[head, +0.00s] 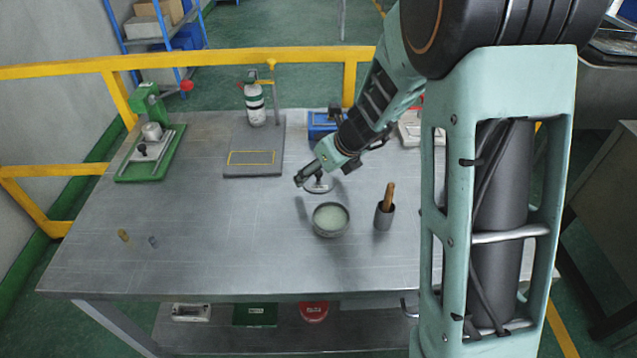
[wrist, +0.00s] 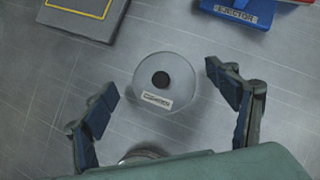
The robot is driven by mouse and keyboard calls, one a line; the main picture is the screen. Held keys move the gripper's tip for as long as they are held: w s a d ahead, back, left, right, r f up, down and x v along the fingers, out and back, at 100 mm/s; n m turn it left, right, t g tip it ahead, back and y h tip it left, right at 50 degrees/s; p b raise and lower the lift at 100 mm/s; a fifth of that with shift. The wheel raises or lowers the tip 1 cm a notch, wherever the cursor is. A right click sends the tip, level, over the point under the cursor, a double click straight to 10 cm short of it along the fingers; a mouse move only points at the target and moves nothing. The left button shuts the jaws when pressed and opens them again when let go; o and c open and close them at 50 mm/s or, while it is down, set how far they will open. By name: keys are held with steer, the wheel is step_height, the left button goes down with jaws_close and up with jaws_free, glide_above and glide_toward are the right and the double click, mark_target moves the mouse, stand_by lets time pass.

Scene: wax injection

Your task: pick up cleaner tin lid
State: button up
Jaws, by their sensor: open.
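The cleaner tin lid (wrist: 164,82) is a round grey disc with a black knob in its middle and a small white label. It lies flat on the table in the wrist view, between and just beyond my open fingers. In the head view the lid (head: 319,186) is partly hidden behind my gripper (head: 318,176). In the wrist view my gripper (wrist: 170,108) is open and empty, its fingers on either side of the lid and apart from it. The open round tin (head: 331,220) with pale contents stands in front of the lid.
A dark cup with a brown handle (head: 385,208) stands right of the tin. A blue ejector box (wrist: 240,12) is behind. A grey pad with a yellow outline (head: 253,150), a bottle (head: 254,104) and a green press (head: 150,150) stand left. The table's front left is mostly clear.

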steer(key=shift+x, duration=0.8)
steer(key=shift+r, duration=0.1)
steer(key=shift+c, duration=0.2)
steer(key=c, duration=1)
steer(key=shift+s, duration=0.1)
jaws_close()
